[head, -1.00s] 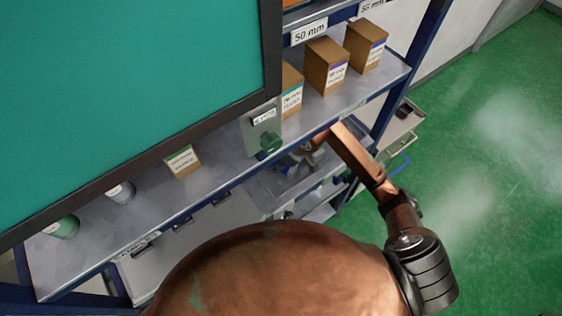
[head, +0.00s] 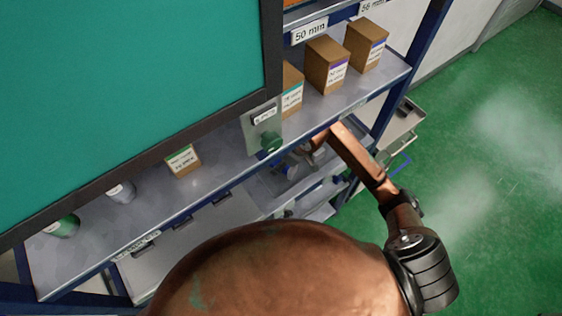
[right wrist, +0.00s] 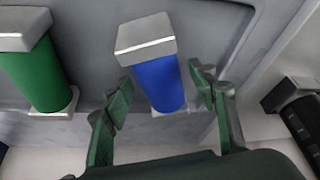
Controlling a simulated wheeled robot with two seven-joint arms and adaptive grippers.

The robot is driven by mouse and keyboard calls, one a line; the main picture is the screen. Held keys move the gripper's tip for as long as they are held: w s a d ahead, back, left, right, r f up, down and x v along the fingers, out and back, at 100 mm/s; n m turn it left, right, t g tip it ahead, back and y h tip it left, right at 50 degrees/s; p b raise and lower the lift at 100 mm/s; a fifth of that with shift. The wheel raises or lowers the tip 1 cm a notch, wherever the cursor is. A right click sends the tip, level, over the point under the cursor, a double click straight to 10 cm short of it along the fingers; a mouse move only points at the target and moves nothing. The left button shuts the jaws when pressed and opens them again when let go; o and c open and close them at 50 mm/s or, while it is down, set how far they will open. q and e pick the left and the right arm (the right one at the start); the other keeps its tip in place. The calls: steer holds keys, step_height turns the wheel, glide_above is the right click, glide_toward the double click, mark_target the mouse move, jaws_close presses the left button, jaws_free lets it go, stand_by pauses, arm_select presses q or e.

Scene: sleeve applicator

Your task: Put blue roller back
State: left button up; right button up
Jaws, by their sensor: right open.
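The blue roller (right wrist: 160,82) stands in the middle of the right wrist view, with a grey block-shaped cap on top and a pale foot below. My right gripper (right wrist: 163,96) is open, its green-padded fingers on either side of the roller's lower part. I see a gap at the left finger; whether the right finger touches is unclear. In the head view, this gripper is small and partly hidden at the lower shelf, beyond my copper arm. My left gripper is not in view.
A green roller (right wrist: 35,75) with a similar cap stands left of the blue one. A dark object (right wrist: 294,100) is at the right. Cardboard boxes (head: 326,63) stand on the shelf (head: 225,177) above. A teal panel (head: 130,95) blocks the left. Green floor (head: 490,150) is clear at right.

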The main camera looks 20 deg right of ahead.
steer(key=shift+d+r, duration=0.1)
steer(key=shift+r, duration=0.3)
steer(key=shift+s+d+r+b, duration=0.2)
steer(key=shift+s+d+r, duration=0.15)
steer(key=shift+r, duration=0.15)
steer(key=shift+s+d+r+b, duration=0.2)
steer(key=shift+s+r, duration=0.1)
steer(key=shift+r, duration=0.2)
steer(key=s+d, duration=0.3)
steer(key=s+d+b, duration=0.1)
steer(key=s+d, duration=0.2)
steer(key=s, duration=0.1)
steer(key=shift+s+d, duration=0.25)
steer(key=shift+d, duration=0.15)
steer(key=shift+s+d+b, duration=0.3)
steer(key=shift+s+d, duration=0.1)
steer(key=shift+s, duration=0.05)
